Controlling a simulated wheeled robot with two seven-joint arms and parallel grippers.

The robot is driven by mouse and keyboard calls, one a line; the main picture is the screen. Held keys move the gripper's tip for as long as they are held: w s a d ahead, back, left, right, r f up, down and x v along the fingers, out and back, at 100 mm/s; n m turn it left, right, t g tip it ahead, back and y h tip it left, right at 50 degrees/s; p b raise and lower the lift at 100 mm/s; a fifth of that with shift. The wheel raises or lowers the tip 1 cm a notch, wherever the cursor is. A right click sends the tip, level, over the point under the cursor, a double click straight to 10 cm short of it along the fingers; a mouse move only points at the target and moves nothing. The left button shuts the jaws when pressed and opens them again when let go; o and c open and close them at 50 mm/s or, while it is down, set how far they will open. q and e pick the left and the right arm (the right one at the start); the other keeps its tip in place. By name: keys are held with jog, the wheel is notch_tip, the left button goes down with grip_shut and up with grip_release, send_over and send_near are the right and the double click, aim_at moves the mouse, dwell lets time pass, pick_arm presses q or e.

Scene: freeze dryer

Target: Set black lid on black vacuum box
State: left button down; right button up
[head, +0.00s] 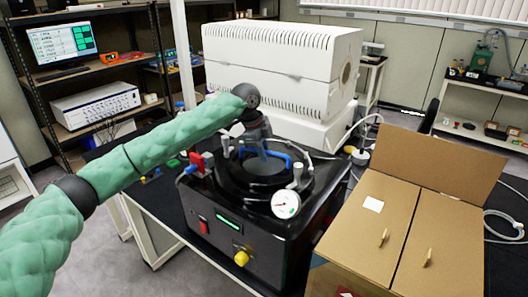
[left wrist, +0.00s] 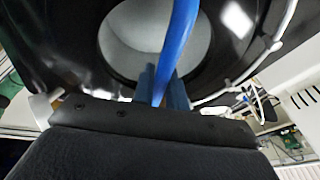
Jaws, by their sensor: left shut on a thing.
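The black vacuum box (head: 225,240) stands on the dark table, with a green display, a red switch and a yellow knob on its front. The round black lid (head: 230,172), with a pale round centre and a blue handle (head: 279,156), is over the top of the box. I cannot tell whether it rests fully on the box. My left gripper (head: 262,146) is above the lid, shut on the blue handle. In the left wrist view the blue fingers (left wrist: 162,90) close on the handle (left wrist: 182,35), in front of the lid's pale opening. My right gripper is not in view.
A white dial gauge (head: 286,204) and white valves stand at the box top's right edge. A red and blue valve (head: 197,164) is at its left. A cardboard carton (head: 400,230) stands close on the right. A large white machine (head: 285,70) is behind.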

pick_arm(q)
jog(key=shift+f, duration=0.2)
dwell(0.6)
jog(key=c, duration=1.3)
grip_release()
jog(key=shift+c, duration=0.2)
jog(key=shift+f, duration=0.1)
